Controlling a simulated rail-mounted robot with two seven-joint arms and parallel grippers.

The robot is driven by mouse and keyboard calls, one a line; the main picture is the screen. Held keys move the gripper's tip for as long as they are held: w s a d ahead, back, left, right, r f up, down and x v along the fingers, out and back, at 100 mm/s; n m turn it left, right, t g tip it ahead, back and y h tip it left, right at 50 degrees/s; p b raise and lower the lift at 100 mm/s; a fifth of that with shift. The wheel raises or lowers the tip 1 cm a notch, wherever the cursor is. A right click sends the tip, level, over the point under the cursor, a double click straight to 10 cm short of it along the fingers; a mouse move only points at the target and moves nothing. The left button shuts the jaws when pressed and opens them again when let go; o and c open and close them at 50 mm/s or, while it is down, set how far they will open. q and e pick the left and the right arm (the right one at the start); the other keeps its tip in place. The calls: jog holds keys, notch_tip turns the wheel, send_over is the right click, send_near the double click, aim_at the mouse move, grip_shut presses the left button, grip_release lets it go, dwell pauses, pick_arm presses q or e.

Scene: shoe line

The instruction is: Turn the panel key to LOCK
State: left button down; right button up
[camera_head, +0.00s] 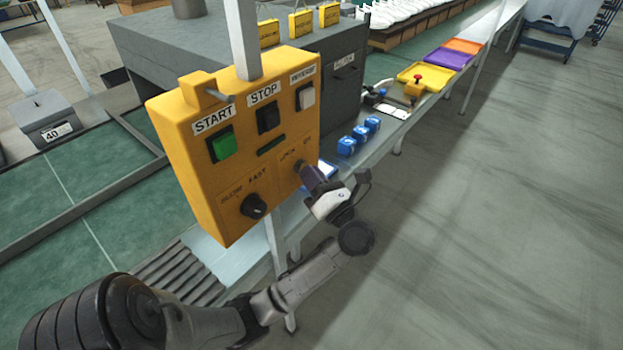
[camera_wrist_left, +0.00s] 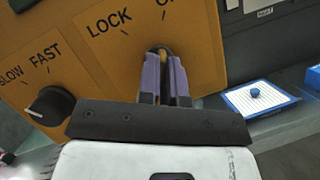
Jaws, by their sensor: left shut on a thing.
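The yellow control panel (camera_head: 240,150) stands on a post, with its key switch at the lower right under the LOCK and ON labels. My left gripper (camera_head: 308,172) reaches this switch from the right, its purple fingers against the panel face. In the left wrist view the gripper (camera_wrist_left: 164,75) is shut on the panel key (camera_wrist_left: 160,50), of which only a little shows between the fingertips. The LOCK label (camera_wrist_left: 110,20) is up and to the left of the fingers; the ON label is cut off at the top. The key's exact angle is hidden by the fingers. My right gripper is not in view.
A black SLOW/FAST knob (camera_wrist_left: 50,105) sits left of the key. Green START (camera_head: 222,146), black STOP (camera_head: 268,117) and a white button (camera_head: 305,97) are above. Blue items (camera_head: 358,135) stand on the conveyor behind. The floor at right is clear.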

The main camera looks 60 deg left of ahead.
pick_arm(q)
jog(key=n+g+h+b, duration=0.1)
jog(key=n+g+b, duration=0.2)
jog(key=n+b, duration=0.3)
jog(key=n+g+h+b, duration=0.1)
jog(key=n+g+b, duration=0.2)
jog(key=n+b, duration=0.3)
jog(key=n+g+h+b, duration=0.2)
jog(key=n+b, duration=0.5)
jog(key=b, duration=0.1)
jog(key=shift+w+a+g, duration=0.1)
jog(key=shift+w+g, duration=0.2)
jog(key=shift+g, duration=0.1)
jog(key=c, duration=1.3)
grip_release()
jog(key=shift+w, duration=0.1)
